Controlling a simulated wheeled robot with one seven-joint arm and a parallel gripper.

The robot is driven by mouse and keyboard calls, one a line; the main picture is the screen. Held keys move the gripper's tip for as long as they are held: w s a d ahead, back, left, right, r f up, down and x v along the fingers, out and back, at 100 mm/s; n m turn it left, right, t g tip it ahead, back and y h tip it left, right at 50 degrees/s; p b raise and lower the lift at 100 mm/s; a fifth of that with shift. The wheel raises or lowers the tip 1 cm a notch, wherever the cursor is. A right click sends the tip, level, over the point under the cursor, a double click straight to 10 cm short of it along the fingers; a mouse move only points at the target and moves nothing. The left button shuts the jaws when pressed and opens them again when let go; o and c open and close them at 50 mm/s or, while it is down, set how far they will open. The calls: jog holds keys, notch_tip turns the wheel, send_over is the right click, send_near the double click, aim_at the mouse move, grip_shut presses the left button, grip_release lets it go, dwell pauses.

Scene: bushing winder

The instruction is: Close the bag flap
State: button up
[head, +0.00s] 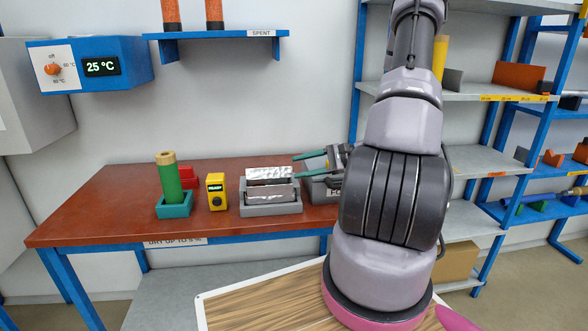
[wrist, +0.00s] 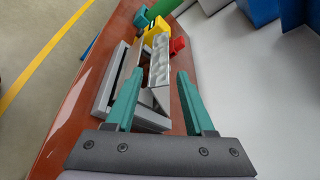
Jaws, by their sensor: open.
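A silver foil bag (head: 271,193) lies in a grey tray (head: 270,210) on the red-brown bench. A crinkled foil panel (head: 269,174), apparently its flap, stands raised along the bag's back side. In the wrist view the foil panel (wrist: 160,62) shows beyond and between my fingertips, with the tray (wrist: 102,92) to the left. My gripper (head: 296,165) is open, its teal fingers pointing left, just right of the tray and about level with the raised foil. The fingers also show in the wrist view (wrist: 160,74), with nothing held between them. I cannot tell whether a finger touches the foil.
Left of the tray on the bench (head: 110,205) stand a yellow device (head: 216,192), a red block (head: 188,176) and a green cylinder (head: 168,182) in a teal holder. A blue shelf (head: 225,35) hangs above; storage racks stand right.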

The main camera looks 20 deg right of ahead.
jog(key=c, duration=0.3)
jog(key=shift+a+r+n+g, duration=0.15)
jog(key=shift+r+n+g, duration=0.15)
jog(key=shift+n, duration=0.2)
jog(key=c, duration=0.5)
jog(key=a+r+n+g, duration=0.1)
jog(key=n, duration=0.1)
jog(key=n+g, duration=0.1)
jog(key=n, duration=0.2)
jog(key=w+a+r+n+g, duration=0.1)
jog(key=n, duration=0.1)
jog(key=shift+w+a+r+n+g, duration=0.1)
jog(key=shift+a+r+n+g, duration=0.2)
jog(key=shift+a+r+g, duration=0.1)
grip_shut()
jog(key=w+a+r+n+g+h, duration=0.15)
jog(key=w+r+n+h, duration=0.35)
jog(key=n, duration=0.6)
jog(key=w+r+n+g+h, duration=0.35)
jog(key=r+n, duration=0.25)
jog(key=n, duration=0.5)
jog(key=t, duration=0.1)
send_over(269, 172)
jog(key=w, duration=0.2)
jog(key=f, duration=1.1)
jog(key=shift+s+d+f, duration=0.15)
jog(key=shift+d+f, duration=0.15)
jog(key=shift+s+f, duration=0.2)
jog(key=shift+f, duration=0.3)
